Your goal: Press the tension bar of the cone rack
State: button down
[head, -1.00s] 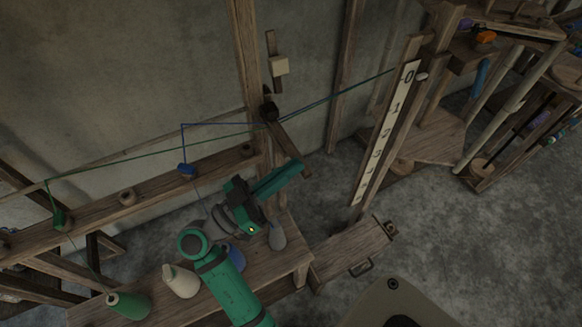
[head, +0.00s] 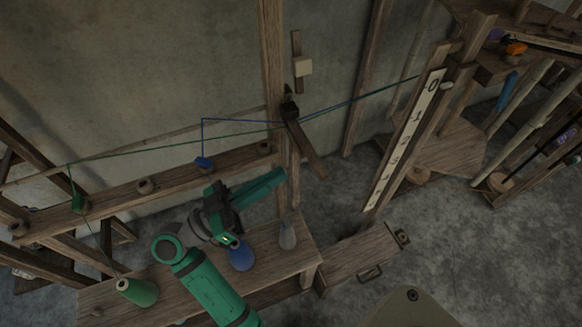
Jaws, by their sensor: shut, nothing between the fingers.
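The cone rack is a wooden bench (head: 300,262) at lower left with a long rail (head: 110,202) above it. What looks like its tension bar (head: 308,150) is a short wooden bar slanting down to the right from a dark block (head: 290,108) on the upright post. Green and blue threads run through that block. My gripper (head: 282,173) has green fingers, shut and empty, pointing up and right. Its tips are left of the bar's lower end, with a gap in the picture; the depth between them is unclear. The bar's lower end is in plain view.
A green cone (head: 138,291), a blue cone (head: 241,258) and a grey cone (head: 288,234) stand on the bench near my arm. A numbered scale board (head: 405,140) leans further right. Grey floor is open at lower right.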

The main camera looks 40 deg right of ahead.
jog(key=shift+v, duration=0.9)
jog(key=shift+w, duration=0.2)
